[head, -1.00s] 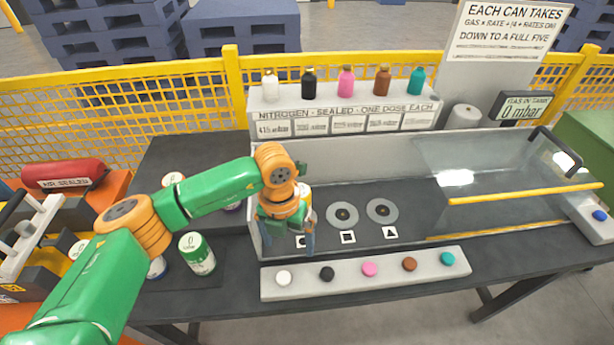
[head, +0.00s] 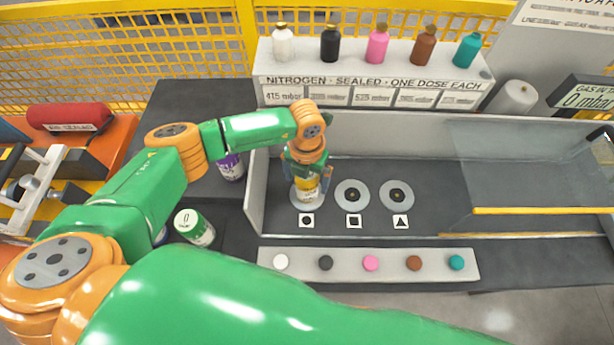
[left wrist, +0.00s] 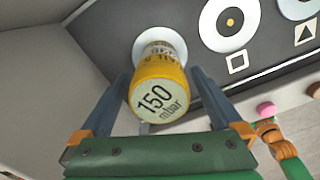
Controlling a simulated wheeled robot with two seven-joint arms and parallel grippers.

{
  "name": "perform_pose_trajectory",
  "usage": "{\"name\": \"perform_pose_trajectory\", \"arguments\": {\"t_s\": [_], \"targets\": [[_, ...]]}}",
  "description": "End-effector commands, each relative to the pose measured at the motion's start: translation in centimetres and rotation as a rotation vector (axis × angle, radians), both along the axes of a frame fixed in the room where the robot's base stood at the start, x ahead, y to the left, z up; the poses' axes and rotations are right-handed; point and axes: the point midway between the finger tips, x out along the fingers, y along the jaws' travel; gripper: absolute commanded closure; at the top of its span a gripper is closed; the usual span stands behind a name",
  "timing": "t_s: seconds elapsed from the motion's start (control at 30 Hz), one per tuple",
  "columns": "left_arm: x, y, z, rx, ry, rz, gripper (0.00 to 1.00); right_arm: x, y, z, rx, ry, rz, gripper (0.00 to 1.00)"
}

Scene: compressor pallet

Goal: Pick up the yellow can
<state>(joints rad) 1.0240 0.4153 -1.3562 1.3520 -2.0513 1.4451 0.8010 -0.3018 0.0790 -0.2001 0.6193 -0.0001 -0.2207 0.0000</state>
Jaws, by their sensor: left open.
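The yellow can (head: 306,189) stands on the leftmost round disc (head: 296,203) in the bay, behind the circle mark. Its yellow body and its pale lid, reading "150 mbar", show in the left wrist view (left wrist: 160,98). My left gripper (head: 310,186) is above and around the can, pointing down, with one finger on each side. In the left wrist view its open fingers (left wrist: 160,80) flank the can, with a visible gap at the right finger. Contact at the left finger is hard to tell.
Two empty discs (head: 352,194) (head: 397,194) lie right of the can. A strip of coloured buttons (head: 345,265) runs in front, and a shelf (head: 375,70) with several bottles stands behind. A green can (head: 195,228) and a purple can (head: 231,167) stand left of the bay wall.

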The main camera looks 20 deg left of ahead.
Motion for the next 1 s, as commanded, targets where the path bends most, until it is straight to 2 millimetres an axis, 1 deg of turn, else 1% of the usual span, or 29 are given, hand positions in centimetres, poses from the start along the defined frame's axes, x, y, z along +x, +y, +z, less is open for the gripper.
{"name": "perform_pose_trajectory", "arguments": {"t_s": [0.03,0.1,0.27,0.3,0.37,0.4,0.47,0.5,0.57,0.6,0.63,0.87,1.0], "targets": [[-0.05,0.02,-0.51,0.001,0.002,0.001,0.00,0.00,0.01,0.10,0.000,0.000,0.000,1.00],[-0.01,0.02,-0.89,0.001,-0.001,-0.001,0.00,0.00,0.01,0.07,0.000,0.000,0.000,1.00],[0.02,0.02,-0.93,0.001,-0.001,-0.001,0.00,0.04,0.01,-0.01,0.000,-0.001,0.000,1.00],[0.02,0.02,-0.93,0.001,-0.001,-0.001,0.11,0.05,0.01,-0.01,0.000,-0.001,0.000,1.00],[0.02,0.02,-0.92,0.001,-0.001,-0.001,0.27,0.06,0.01,0.00,0.000,-0.001,0.000,1.00],[0.02,0.02,-0.91,0.001,-0.001,-0.001,0.38,0.07,0.01,0.00,0.000,-0.002,0.000,1.00],[0.02,0.03,-0.90,0.001,-0.001,-0.001,0.54,0.07,0.01,0.00,0.000,-0.002,0.000,1.00],[0.02,0.03,-0.90,0.001,-0.001,-0.001,0.65,0.08,0.01,0.00,0.000,-0.002,0.000,1.00],[0.02,0.02,-0.89,0.000,-0.001,-0.001,0.81,0.09,0.01,0.00,0.000,-0.002,0.000,1.00],[0.02,0.02,-0.88,0.000,-0.001,0.000,0.92,0.10,0.01,0.00,0.000,-0.002,0.000,1.00],[0.02,0.02,-0.88,0.000,-0.001,0.000,1.00,0.11,0.01,0.00,0.000,-0.002,0.000,1.00],[0.05,0.01,-0.82,0.000,-0.002,0.000,1.00,0.15,0.00,0.01,0.000,-0.003,0.000,1.00],[0.11,-0.02,-0.05,-0.002,-0.003,0.000,1.00,0.17,-0.01,-0.06,0.000,-0.004,0.000,1.00]]}}
